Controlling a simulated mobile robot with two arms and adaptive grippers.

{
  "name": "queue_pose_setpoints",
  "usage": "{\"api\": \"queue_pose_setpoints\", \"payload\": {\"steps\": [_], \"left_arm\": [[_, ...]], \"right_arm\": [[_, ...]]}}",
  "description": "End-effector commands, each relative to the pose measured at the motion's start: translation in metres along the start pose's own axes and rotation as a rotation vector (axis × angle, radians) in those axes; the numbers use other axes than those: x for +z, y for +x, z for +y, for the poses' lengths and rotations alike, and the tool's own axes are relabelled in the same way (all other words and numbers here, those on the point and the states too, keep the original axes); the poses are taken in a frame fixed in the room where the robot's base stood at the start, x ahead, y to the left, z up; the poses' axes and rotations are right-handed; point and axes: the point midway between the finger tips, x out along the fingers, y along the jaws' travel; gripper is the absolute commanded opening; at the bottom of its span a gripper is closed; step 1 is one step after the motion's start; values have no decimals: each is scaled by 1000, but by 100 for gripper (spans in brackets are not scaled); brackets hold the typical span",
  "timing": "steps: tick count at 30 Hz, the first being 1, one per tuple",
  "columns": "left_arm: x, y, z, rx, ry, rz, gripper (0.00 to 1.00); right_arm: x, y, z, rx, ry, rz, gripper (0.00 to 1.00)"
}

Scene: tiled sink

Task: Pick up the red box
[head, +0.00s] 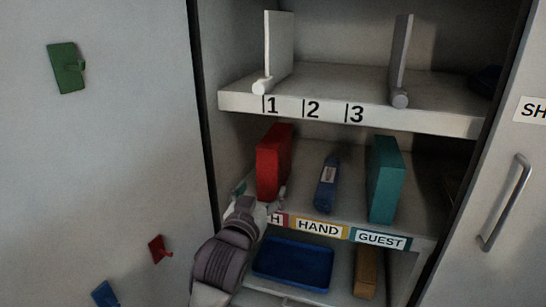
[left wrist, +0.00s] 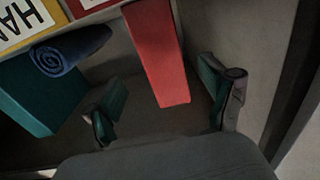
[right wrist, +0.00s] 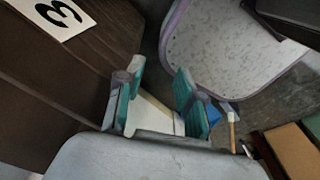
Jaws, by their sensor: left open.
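The red box (head: 274,162) stands upright at the left end of the middle shelf in the head view. My left gripper (head: 262,197) is in front of it, at the shelf's front edge. In the left wrist view the red box (left wrist: 160,62) lies between and beyond the two open fingers (left wrist: 163,108), with clear space on both sides. The gripper does not appear to touch it. My right gripper (right wrist: 158,95) shows only in its own wrist view, with its green-padded fingers apart and nothing clearly held between them.
The upper shelf (head: 350,98) has grey dividers above. A blue tray (head: 293,263) sits below. The cabinet's left wall edge is close to the red box.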

Motion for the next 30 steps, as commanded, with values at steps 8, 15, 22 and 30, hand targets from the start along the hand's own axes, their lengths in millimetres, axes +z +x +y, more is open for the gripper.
{"api": "queue_pose_setpoints", "payload": {"steps": [8,15,22,30], "left_arm": [[-2,41,0,-1,0,0,83],[-6,58,-2,-1,0,-2,83],[-6,88,-4,-1,-1,-2,83],[-3,97,-5,-1,-1,-1,83]], "right_arm": [[0,-14,-1,-2,-1,-2,37],[-3,-27,5,6,-4,0,37],[-4,-43,7,7,-4,1,37],[-5,-44,7,8,-4,2,37]]}}
